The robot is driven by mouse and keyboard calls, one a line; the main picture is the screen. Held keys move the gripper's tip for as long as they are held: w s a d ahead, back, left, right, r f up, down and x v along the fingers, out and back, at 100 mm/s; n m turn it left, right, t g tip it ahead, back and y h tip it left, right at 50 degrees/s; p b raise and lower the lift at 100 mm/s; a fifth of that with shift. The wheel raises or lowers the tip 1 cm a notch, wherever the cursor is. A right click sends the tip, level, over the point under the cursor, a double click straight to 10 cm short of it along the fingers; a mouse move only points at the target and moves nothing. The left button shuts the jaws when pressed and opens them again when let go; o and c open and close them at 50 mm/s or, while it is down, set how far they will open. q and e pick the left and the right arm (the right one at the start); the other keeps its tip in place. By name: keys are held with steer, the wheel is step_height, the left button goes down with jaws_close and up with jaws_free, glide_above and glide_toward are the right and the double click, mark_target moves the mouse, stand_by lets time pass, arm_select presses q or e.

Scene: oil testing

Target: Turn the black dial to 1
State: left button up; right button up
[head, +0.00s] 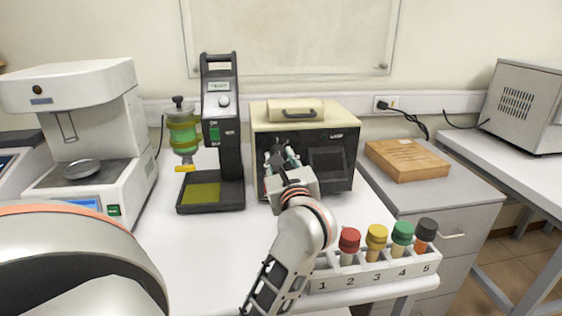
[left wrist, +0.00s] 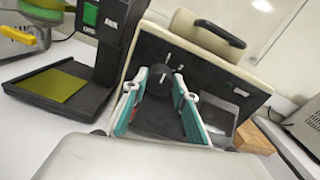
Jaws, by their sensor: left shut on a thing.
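The beige and black tester box (head: 335,140) stands at the back of the white table. Its black dial (left wrist: 160,76) sits on the front panel in the left wrist view, with a small white mark close by. My left gripper (head: 281,156) reaches up to the left part of this panel. Its teal-padded fingers (left wrist: 167,78) are shut on the black dial, one on each side. In the head view the gripper hides most of the dial. I cannot read the numbers around the dial. My right gripper is not in view.
A black stand (head: 222,130) with a green-filled vessel (head: 183,135) is left of the box. A white machine (head: 125,140) stands further left. A numbered rack (head: 376,272) with several capped tubes is at the front right. A wooden block (head: 407,160) lies on the grey cabinet.

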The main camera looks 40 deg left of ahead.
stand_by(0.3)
arm_select(q)
steer(key=o, duration=1.1)
steer(key=v, duration=0.7)
steer(key=shift+s+d, duration=0.15)
steer(key=shift+d, duration=0.1)
